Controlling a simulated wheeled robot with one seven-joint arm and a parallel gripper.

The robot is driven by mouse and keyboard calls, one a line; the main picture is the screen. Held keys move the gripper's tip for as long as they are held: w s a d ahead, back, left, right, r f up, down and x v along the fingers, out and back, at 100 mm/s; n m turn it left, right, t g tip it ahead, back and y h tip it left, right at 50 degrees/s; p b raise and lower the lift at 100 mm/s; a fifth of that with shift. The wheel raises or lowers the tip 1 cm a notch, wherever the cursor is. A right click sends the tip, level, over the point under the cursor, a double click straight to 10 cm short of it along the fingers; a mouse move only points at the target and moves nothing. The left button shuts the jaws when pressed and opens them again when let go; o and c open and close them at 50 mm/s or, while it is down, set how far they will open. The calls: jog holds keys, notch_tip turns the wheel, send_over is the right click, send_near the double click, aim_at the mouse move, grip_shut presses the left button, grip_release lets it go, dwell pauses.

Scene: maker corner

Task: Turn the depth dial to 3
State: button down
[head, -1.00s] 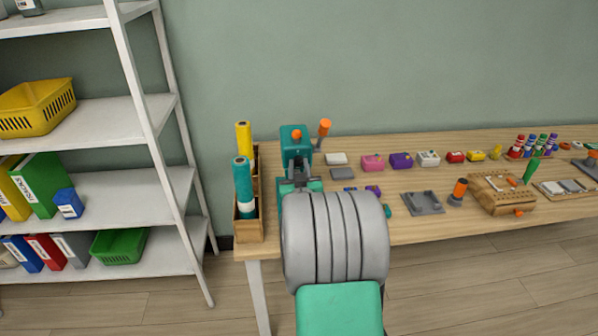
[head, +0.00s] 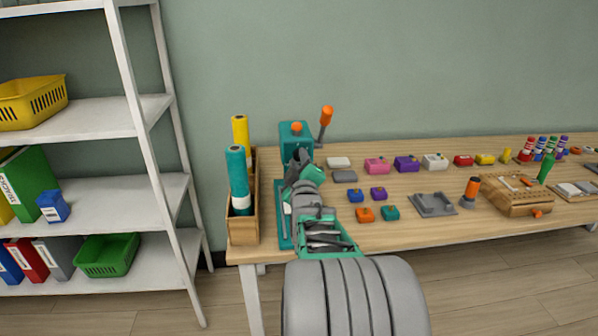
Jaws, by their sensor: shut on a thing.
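A teal press-like machine (head: 295,140) stands at the left end of the table, with an orange knob (head: 296,127) on top and an orange-handled lever (head: 326,116) at its right. My gripper (head: 300,167) reaches in at the lower front of the machine, above its teal base plate (head: 283,215). Its jaws are shut at the machine's front, where the depth dial appears to be. The gripper and wrist hide the dial, so its number and pointer cannot be read.
A wooden holder (head: 243,232) with yellow and teal rolls stands close left of the machine. Small coloured blocks, a grey tray (head: 433,205) and a wooden board (head: 517,203) lie to the right on the table (head: 400,230). A white shelf (head: 143,150) stands far left.

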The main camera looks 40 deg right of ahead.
jog(key=shift+n+b, duration=0.4)
jog(key=shift+n, duration=0.1)
jog(key=c, duration=1.1)
grip_release()
jog(key=shift+s, duration=0.1)
jog(key=v, duration=0.7)
jog(key=shift+s+a, duration=0.25)
jog(key=shift+s, duration=0.05)
